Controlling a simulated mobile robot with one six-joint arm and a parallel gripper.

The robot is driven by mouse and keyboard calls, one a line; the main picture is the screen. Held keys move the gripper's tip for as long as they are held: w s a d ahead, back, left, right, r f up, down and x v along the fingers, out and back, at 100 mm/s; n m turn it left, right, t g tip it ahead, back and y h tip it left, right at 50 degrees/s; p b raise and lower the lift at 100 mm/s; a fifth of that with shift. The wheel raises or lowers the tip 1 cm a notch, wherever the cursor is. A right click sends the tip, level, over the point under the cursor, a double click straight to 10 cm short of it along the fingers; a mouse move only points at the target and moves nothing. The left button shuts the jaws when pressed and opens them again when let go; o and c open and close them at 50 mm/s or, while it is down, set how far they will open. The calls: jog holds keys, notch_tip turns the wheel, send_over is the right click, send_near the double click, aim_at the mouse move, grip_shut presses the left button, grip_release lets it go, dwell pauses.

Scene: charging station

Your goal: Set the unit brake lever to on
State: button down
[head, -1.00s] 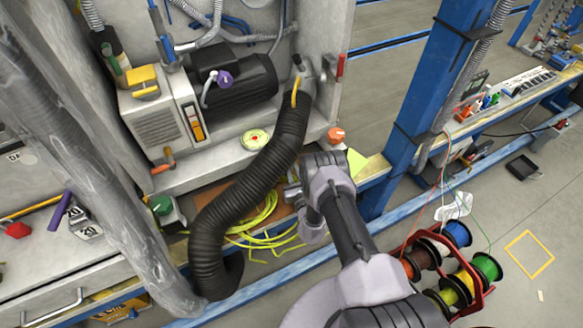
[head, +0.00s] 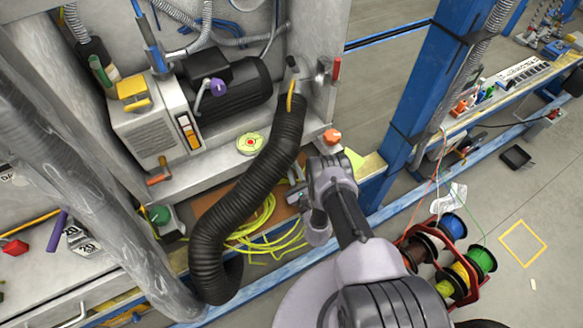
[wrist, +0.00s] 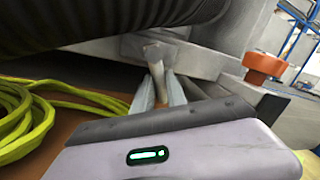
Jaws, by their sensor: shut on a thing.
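My gripper (head: 296,190) is low at the front of the unit, just right of the thick black hose. In the wrist view, its two grey fingers (wrist: 158,90) are shut on a small pale brownish lever (wrist: 152,52), which looks like the unit brake lever. The lever sticks out from a grey block below the unit's ledge. The fingers cover its near end, and its markings are not visible. In the head view, the lever is too hidden by my gripper and the hose to make out.
The black corrugated hose (head: 248,195) hangs close to my gripper's left. An orange knob (head: 332,136) stands on the ledge to the right, also in the wrist view (wrist: 263,66). Yellow cable coils (head: 262,228) lie below. A blue post (head: 420,85) and spool rack stand right.

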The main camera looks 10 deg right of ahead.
jog(key=shift+d+n, duration=0.1)
jog(key=shift+n, duration=0.2)
jog(key=c, duration=1.3)
grip_release()
jog(key=shift+c, duration=0.2)
